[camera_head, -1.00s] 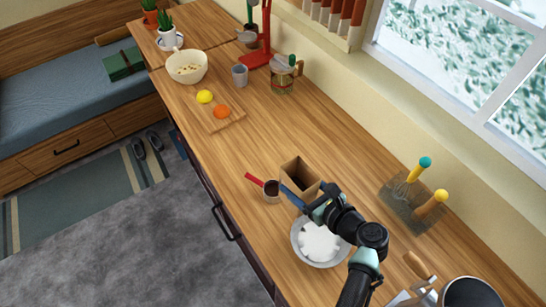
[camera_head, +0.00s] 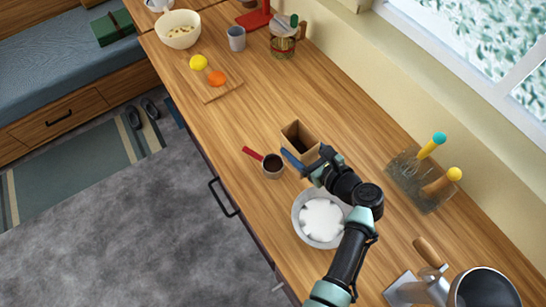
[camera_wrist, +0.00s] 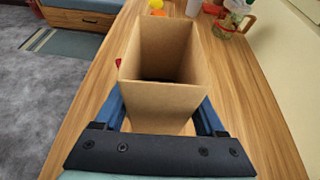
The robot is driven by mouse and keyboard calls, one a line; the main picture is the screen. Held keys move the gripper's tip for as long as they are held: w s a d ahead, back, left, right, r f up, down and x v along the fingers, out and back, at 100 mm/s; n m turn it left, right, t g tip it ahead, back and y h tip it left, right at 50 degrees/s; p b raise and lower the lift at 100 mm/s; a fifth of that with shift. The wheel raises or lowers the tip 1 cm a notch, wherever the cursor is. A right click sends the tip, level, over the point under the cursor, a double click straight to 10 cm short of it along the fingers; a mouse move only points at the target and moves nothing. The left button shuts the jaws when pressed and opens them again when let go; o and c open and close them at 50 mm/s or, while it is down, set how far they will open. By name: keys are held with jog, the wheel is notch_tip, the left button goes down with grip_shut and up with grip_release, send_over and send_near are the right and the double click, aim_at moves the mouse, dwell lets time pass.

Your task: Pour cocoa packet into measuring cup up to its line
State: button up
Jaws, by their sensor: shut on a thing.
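The cocoa packet is an open-topped brown cardboard box (camera_head: 291,131) with a dark inside. My gripper (camera_head: 300,160) is shut on it. In the wrist view the packet (camera_wrist: 165,97) sits between my two blue fingers, its opening facing up toward the camera and a dark patch low inside. It looks about upright; whether it touches the counter I cannot tell. The measuring cup (camera_head: 273,172) is a small round cup with a red handle, standing just left of and nearer than the packet. Dark brown content shows inside it. Its line is not visible.
A bowl with white content (camera_head: 307,235) stands under my arm. Counter between is clear.

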aim_at(301, 146)
jog(key=shift+d+r+n+h+p, duration=0.15)
jog(key=shift+r+n+h+p, duration=0.15)
jog(key=shift+n+h, duration=0.5)
jog(key=shift+h, duration=0.2)
jog(key=f+b, duration=0.5)
jog(key=f, duration=0.1)
jog(key=shift+d+f, duration=0.15)
jog(key=shift+d, duration=0.05)
jog(key=shift+r+n+h+p, duration=0.3)
jog(key=shift+r+p, duration=0.1)
jog(key=shift+r, duration=0.05)
jog(key=shift+w+d+f+n+h, duration=0.1)
jog(key=shift+f+n+h, duration=0.1)
jog(key=shift+n+h, duration=0.45)
jog(key=shift+d+f+n+h, duration=0.1)
jog(key=shift+f+n+h, duration=0.1)
jog(key=shift+n+h, duration=0.45)
jog(key=shift+r+h+p, duration=0.45)
jog(key=shift+h+p, duration=0.05)
jog(key=shift+p, duration=0.1)
jog(key=shift+a+r+n+h+p, duration=0.1)
jog(key=shift+r+n+h+p, duration=0.3)
jog(key=shift+n+h, duration=0.15)
jog(key=shift+r+n+h, duration=0.25)
jog(key=shift+r+h, duration=0.1)
jog(key=shift+h, duration=0.1)
jog(key=shift+a+r+n+h, duration=0.45)
jog(key=shift+r+n+h, duration=0.25)
jog(key=shift+r+h, duration=0.25)
dwell(1.9)
